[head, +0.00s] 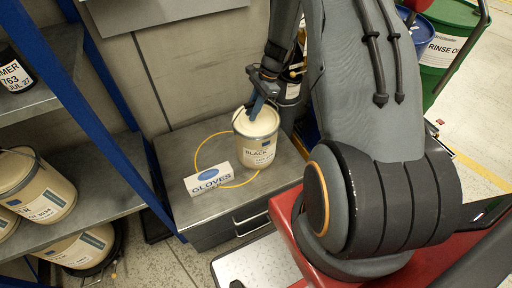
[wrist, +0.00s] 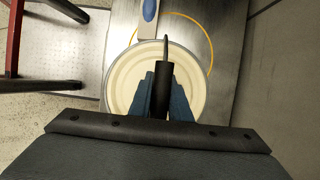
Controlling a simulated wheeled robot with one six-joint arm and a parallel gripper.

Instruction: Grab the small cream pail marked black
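My gripper (head: 258,106) is above the lid. In the wrist view the two blue fingers of my gripper (wrist: 164,85) flank the black grip closely on both sides and look shut on it. The lower part of the grip is partly hidden between the fingers.
A white "GLOVES" box (head: 208,180) sits on the bench (head: 215,208) left of the pail. Larger cream pails (head: 36,188) stand on the shelving at left, behind a blue post (head: 95,115). A green "RINSE" drum (head: 447,45) stands at upper right. A wall rises behind the bench.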

